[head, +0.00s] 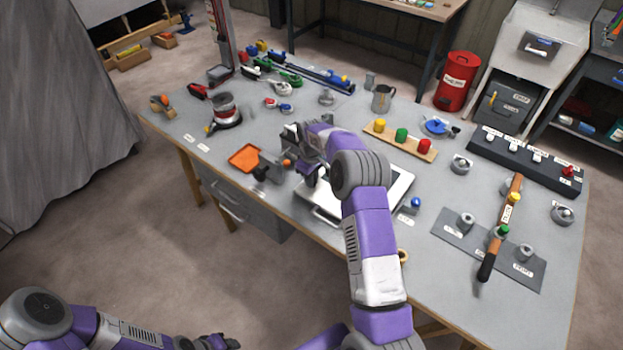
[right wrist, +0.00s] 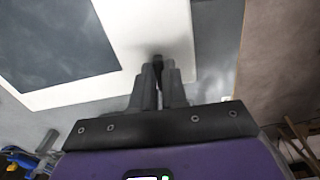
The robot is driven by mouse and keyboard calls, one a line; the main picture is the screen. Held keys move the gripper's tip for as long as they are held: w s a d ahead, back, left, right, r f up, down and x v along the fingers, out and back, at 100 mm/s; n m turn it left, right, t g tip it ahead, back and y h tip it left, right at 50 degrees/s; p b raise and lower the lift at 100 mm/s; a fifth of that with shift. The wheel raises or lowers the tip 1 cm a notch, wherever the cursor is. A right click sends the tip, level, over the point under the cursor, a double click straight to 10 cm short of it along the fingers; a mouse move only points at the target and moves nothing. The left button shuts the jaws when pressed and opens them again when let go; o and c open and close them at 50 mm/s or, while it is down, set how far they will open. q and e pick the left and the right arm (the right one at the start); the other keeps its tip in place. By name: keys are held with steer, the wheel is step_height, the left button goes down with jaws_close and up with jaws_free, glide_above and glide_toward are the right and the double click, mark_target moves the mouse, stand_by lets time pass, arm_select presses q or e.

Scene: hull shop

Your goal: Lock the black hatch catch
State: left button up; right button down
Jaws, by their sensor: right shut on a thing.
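The hatch is a white-framed panel with a grey middle (head: 402,187), lying on the workbench under my right arm; its white frame (right wrist: 147,38) also fills the upper part of the right wrist view. My right gripper (head: 311,180) is at the left edge of the hatch. In the right wrist view its fingers (right wrist: 159,75) are close together on a small dark piece (right wrist: 158,62), which looks like the black catch. The fingers hide most of it, so its position cannot be read. My left gripper (head: 215,343) is low at the bottom edge, away from the bench, and its jaws are unclear.
An orange tray (head: 244,157) and a dark grey fixture (head: 268,168) stand left of the gripper. A wooden strip with coloured knobs (head: 384,141) lies behind the hatch. A grey plate with posts (head: 462,246) is at right. The bench's front edge is close.

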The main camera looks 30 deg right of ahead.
steer(key=m, duration=0.4)
steer(key=shift+a+m, duration=0.1)
steer(key=shift+m, duration=0.2)
steer(key=m, duration=0.4)
steer(key=shift+m, duration=0.3)
steer(key=m, duration=0.4)
steer(key=shift+w+a+p, duration=0.1)
steer(key=shift+a+p, duration=0.05)
steer(key=shift+p, duration=0.25)
steer(key=shift+m, duration=2.1)
steer(key=c, duration=1.2)
jaws_free()
steer(key=shift+o, duration=0.2)
step_height(320, 180, up, 8)
steer(key=shift+f+p, duration=0.15)
steer(key=shift+p, duration=0.4)
